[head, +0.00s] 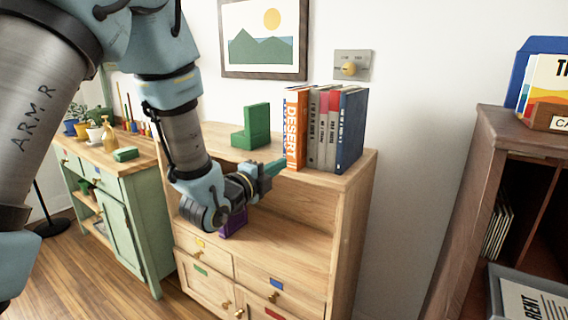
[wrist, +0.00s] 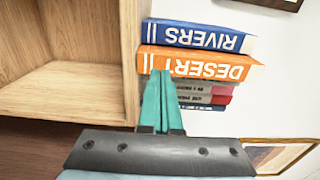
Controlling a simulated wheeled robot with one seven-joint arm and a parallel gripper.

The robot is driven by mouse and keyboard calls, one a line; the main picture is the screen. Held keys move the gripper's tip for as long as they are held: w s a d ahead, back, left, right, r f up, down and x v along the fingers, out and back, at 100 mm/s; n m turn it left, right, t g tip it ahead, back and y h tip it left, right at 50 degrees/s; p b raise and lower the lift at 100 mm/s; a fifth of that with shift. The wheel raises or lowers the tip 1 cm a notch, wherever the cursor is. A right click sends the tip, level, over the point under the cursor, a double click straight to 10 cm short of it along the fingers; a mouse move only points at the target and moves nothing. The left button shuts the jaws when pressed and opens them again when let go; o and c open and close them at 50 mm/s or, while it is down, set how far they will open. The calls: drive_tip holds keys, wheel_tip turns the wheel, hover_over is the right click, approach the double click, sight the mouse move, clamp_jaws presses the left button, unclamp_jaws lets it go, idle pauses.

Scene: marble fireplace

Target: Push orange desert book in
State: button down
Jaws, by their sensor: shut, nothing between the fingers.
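The orange desert book (head: 296,128) stands upright on top of the wooden cabinet, near the left end of a row of books. Its spine faces out, and in the wrist view the same orange book (wrist: 200,64) shows its lettering upside down. My gripper (head: 276,166) is shut and empty, its teal fingertips at the lower part of the orange spine. In the wrist view the closed fingertips (wrist: 162,76) overlap the orange spine's edge; I cannot tell whether they touch it.
The blue rivers book (wrist: 200,36) lies directly beside the orange one. Grey, red and blue books (head: 337,130) stand on its right. A green bookend (head: 252,127) stands left. The wooden cabinet (head: 362,166) has an open shelf below its top. A purple object (head: 233,222) sits on that shelf.

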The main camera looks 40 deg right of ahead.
sight(291, 159)
drive_tip(key=shift+w+d, duration=0.15)
drive_tip(key=shift+d, duration=0.45)
drive_tip(key=shift+w+d, duration=0.15)
drive_tip(key=shift+d, duration=0.5)
drive_tip(key=shift+w+d+b, duration=0.1)
drive_tip(key=shift+d+b, duration=0.25)
drive_tip(key=shift+w+d, duration=0.2)
drive_tip(key=shift+d, duration=0.5)
drive_tip(key=shift+w+d+b, duration=0.15)
drive_tip(key=shift+d+b, duration=0.15)
drive_tip(key=shift+d, duration=0.4)
drive_tip(key=shift+w+d, duration=0.2)
drive_tip(key=shift+d, duration=0.3)
drive_tip(key=shift+b+v, duration=1.05)
drive_tip(key=shift+v, duration=0.7)
